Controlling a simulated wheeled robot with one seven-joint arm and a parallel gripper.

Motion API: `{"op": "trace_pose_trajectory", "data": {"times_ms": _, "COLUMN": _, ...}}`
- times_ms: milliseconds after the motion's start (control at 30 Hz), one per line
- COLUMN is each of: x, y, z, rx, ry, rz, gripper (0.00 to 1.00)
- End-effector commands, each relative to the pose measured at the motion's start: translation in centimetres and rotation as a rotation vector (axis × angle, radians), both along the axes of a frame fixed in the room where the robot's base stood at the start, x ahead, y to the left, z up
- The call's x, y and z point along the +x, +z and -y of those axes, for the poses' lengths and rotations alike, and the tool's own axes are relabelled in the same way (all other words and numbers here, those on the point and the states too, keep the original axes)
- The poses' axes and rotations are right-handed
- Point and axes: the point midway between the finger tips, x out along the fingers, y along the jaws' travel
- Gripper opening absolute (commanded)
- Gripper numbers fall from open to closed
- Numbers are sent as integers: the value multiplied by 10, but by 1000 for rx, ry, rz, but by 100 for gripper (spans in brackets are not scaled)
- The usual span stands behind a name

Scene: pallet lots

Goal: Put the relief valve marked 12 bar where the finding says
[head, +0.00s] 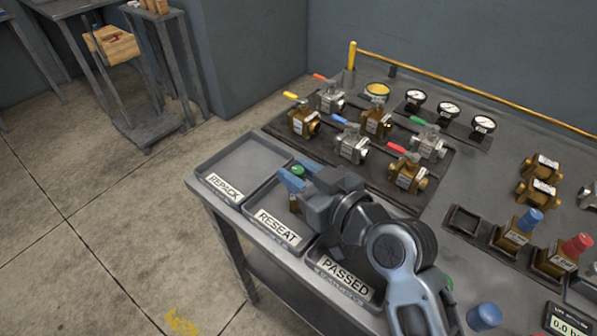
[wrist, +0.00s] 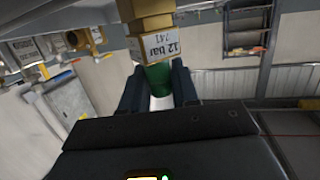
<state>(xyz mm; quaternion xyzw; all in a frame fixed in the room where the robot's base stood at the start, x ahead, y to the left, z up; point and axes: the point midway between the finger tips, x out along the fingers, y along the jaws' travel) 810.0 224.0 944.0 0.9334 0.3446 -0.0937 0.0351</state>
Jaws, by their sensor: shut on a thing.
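My gripper (head: 297,174) is shut on a brass relief valve (head: 294,204) with a green cap. The wrist view shows the valve (wrist: 154,45) between the fingers (wrist: 157,88), gripped at its green cap, with a label reading "12 bar" and "741". In the head view the gripper holds the valve over the RESEAT tray (head: 259,214). I cannot tell whether the valve touches the tray floor. The REPACK tray (head: 240,165) is at the left and looks empty. The PASSED tray (head: 340,286) is at the right, partly hidden by my arm.
Relief valves with blue (head: 515,232) and red (head: 562,257) caps stand in holders beside an empty holder (head: 465,219). Several ball valves (head: 352,144) with coloured handles fill a dark mat behind the trays. Gauges (head: 448,109) lie further back. A digital readout (head: 568,322) is at lower right.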

Motion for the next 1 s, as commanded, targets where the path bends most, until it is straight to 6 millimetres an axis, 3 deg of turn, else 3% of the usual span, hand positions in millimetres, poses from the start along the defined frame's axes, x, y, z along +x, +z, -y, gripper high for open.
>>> {"op": "trace_pose_trajectory", "data": {"times_ms": 100, "x": 0, "y": -3, "z": 0, "rx": 2, "ry": -1, "rz": 2, "gripper": 0}}
{"op": "trace_pose_trajectory", "data": {"times_ms": 133, "x": 0, "y": -2, "z": 0, "rx": 0, "ry": 0, "rz": 0, "gripper": 32}}
{"op": "trace_pose_trajectory", "data": {"times_ms": 367, "x": 0, "y": -2, "z": 0, "rx": 0, "ry": 0, "rz": 0, "gripper": 54}}
{"op": "trace_pose_trajectory", "data": {"times_ms": 733, "x": -1, "y": 2, "z": 1, "rx": 0, "ry": 0, "rz": 0, "gripper": 55}}
{"op": "trace_pose_trajectory", "data": {"times_ms": 1000, "x": -37, "y": 8, "z": 33, "rx": 0, "ry": -3, "rz": -1, "gripper": 55}}
